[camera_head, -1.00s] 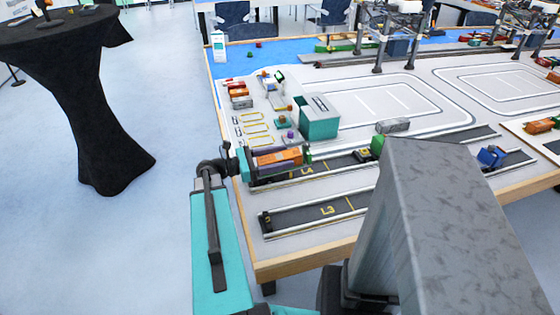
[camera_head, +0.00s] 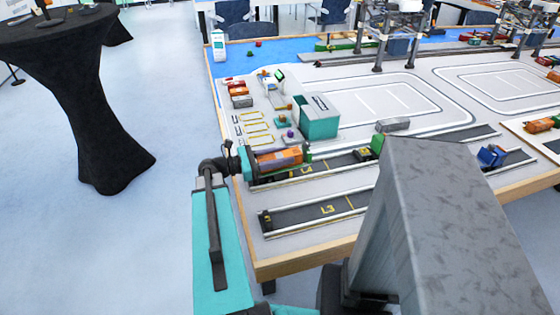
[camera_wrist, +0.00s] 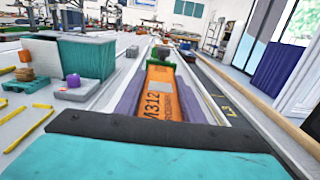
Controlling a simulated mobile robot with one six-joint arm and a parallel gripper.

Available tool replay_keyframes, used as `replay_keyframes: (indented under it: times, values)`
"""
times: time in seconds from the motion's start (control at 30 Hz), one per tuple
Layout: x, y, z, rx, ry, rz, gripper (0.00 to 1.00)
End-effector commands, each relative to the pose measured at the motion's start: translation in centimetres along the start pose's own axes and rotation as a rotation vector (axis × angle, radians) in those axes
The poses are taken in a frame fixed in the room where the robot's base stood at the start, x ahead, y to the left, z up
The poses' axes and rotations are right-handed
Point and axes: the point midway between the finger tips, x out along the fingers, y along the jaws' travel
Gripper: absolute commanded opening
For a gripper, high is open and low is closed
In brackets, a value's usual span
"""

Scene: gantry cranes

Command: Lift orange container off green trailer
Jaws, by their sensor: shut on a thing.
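The orange container (camera_head: 278,159) is long, with dark lettering on top, and lies along the L4 lane near the table's left edge. In the wrist view the container (camera_wrist: 160,100) points straight away from me. My gripper (camera_wrist: 168,88) is shut on it, with one purple finger along each long side. In the head view my gripper (camera_head: 285,156) reaches in from the left. A green piece, which seems to be part of the green trailer (camera_head: 308,151), shows at the container's right end. The rest of the trailer is hidden, and I cannot tell whether the container touches it.
A teal open box (camera_head: 319,117) stands behind the container, and beside it in the wrist view (camera_wrist: 80,56). A green vehicle (camera_head: 375,146) and a grey block (camera_head: 392,125) are to the right. Lane L3 (camera_head: 310,213) in front is clear.

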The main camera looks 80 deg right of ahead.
Motion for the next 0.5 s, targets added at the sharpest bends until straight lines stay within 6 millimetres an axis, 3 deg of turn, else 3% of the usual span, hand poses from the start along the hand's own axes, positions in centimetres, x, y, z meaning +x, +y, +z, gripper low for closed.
replay_keyframes:
  times: [0.5]
  values:
    - [0.0, 0.0, 1.4, 0.001, -0.001, 0.000, 0.09]
